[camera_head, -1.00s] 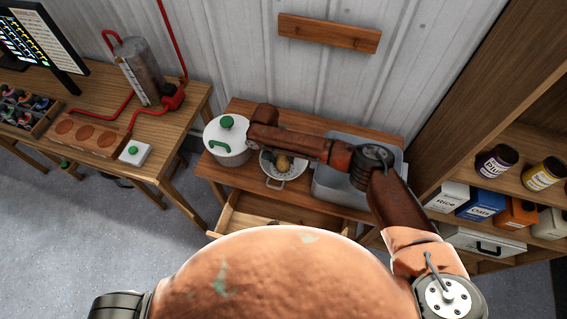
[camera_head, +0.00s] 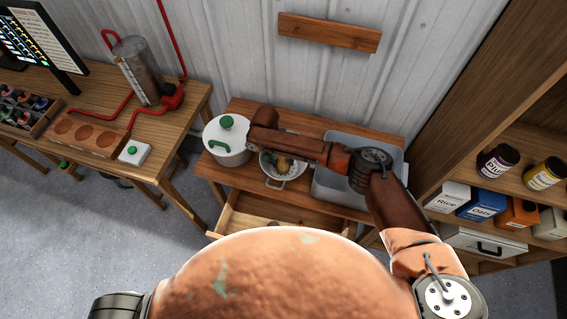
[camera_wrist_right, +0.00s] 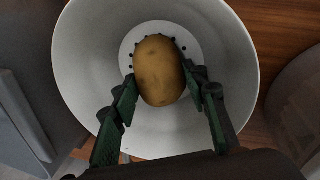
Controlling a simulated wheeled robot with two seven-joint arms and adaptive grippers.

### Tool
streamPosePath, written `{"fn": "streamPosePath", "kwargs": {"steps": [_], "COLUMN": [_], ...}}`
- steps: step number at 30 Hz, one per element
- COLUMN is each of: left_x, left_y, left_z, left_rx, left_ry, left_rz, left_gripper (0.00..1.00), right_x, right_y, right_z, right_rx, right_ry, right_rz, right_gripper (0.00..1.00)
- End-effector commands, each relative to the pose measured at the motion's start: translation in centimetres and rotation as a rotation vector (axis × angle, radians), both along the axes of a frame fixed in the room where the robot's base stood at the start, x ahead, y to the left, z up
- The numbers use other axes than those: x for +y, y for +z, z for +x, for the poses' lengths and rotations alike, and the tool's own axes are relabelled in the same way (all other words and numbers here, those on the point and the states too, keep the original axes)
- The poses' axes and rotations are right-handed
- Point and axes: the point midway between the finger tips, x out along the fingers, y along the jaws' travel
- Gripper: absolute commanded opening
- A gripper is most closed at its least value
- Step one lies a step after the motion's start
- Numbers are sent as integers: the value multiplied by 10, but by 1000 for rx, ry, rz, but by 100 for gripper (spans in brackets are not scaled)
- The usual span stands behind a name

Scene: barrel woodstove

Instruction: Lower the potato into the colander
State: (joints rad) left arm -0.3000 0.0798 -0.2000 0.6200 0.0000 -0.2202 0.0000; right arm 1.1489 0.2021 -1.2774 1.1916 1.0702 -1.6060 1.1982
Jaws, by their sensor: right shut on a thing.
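The potato (camera_wrist_right: 159,71) is held between the two green-padded fingers of my right gripper (camera_wrist_right: 162,85) in the right wrist view. The white colander (camera_wrist_right: 85,55), with small holes in its bottom, surrounds the potato in that view. Whether the potato touches the bottom I cannot tell. In the head view, the colander (camera_head: 274,183) stands on the wooden counter, and the potato (camera_head: 284,165) shows partly at it, below my right forearm. The right gripper is mostly hidden there by the arm. My left gripper is not in view.
A white pot with a green-knobbed lid (camera_head: 227,142) stands left of the colander. A grey sink basin (camera_head: 330,188) lies to the right. An open drawer (camera_head: 240,219) juts out below the counter. A shelf with boxes and jars (camera_head: 530,190) stands at the far right.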

Motion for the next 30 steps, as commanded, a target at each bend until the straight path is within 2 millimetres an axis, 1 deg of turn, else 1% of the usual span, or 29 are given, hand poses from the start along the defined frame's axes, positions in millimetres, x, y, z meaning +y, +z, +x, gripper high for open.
{"fn": "streamPosePath", "kwargs": {"steps": [6,7,15,24,26,29,30], "left_x": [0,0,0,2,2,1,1], "left_y": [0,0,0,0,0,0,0], "left_z": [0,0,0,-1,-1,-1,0], "left_rx": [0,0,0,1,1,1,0], "left_ry": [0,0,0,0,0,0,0], "left_rz": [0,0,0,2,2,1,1], "left_gripper": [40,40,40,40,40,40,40], "right_x": [0,0,0,1,2,5,6], "right_y": [0,0,0,2,6,20,27], "right_z": [0,0,0,0,0,1,1], "right_rx": [0,0,0,0,0,-1,-2], "right_ry": [0,0,0,0,0,1,1], "right_rz": [0,0,0,1,2,2,3], "right_gripper": [14,43,61,61,61,61,61]}}
